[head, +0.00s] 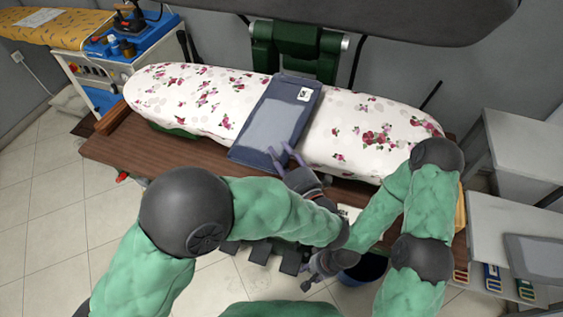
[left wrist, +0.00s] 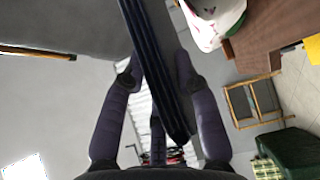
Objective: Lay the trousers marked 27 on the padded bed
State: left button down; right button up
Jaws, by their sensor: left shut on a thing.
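The dark blue folded trousers (head: 273,116) lie across the middle of the flowered padded bed (head: 190,95) in the head view. A white tag (head: 304,94) is on their far end; its number is too small to read. My left gripper (head: 287,156) is shut on the near edge of the trousers. In the left wrist view the trousers (left wrist: 158,75) show edge-on between my left fingers (left wrist: 158,72). I cannot tell whether they touch the bed or hang just above it. My right gripper (head: 318,270) is low, near the front of the brown board, apart from the trousers; its fingers are unclear.
A dark upper press plate (head: 400,20) hangs over the back of the bed. The brown board (head: 130,150) runs along its front. A blue bin (head: 368,268) stands below. White tables (head: 525,145) are at the right, one with a grey folded item (head: 537,255).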

pick_arm(q)
notch_tip(320, 180, down, 2)
jog(key=shift+b, duration=0.55)
jog(key=c, duration=0.9)
grip_release()
jog(key=shift+f, duration=0.15)
jog(key=shift+c, duration=0.2)
